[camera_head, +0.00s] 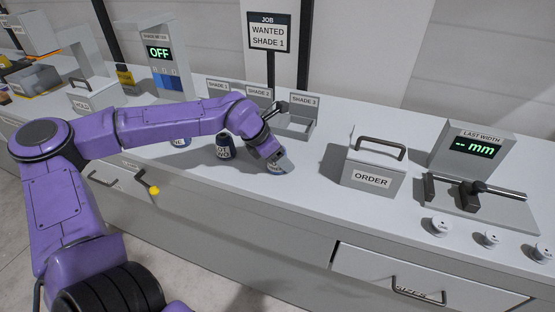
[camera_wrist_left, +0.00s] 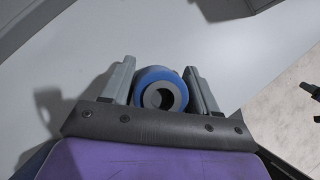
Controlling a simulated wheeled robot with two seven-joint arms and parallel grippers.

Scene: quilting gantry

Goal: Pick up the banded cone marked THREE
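A pale cone with a blue band (camera_head: 279,165) is on the counter near its front edge, under my left gripper (camera_head: 270,152). Its label is too small and too covered to read. In the left wrist view the blue cone (camera_wrist_left: 160,78) shows end-on with a round hole, between the two fingers of my left gripper (camera_wrist_left: 161,80). The fingers lie close along both sides; whether they press on it I cannot tell. A dark cone (camera_head: 223,148) with a white label stands to the left. Another labelled cone (camera_head: 180,142) is partly hidden behind my left arm. My right gripper is out of view.
Shade trays (camera_head: 293,120) stand behind my gripper. A grey ORDER box (camera_head: 373,180) with a handle is to the right, then a width gauge (camera_head: 478,190) and several small white pieces (camera_head: 488,239). The counter between gripper and ORDER box is clear.

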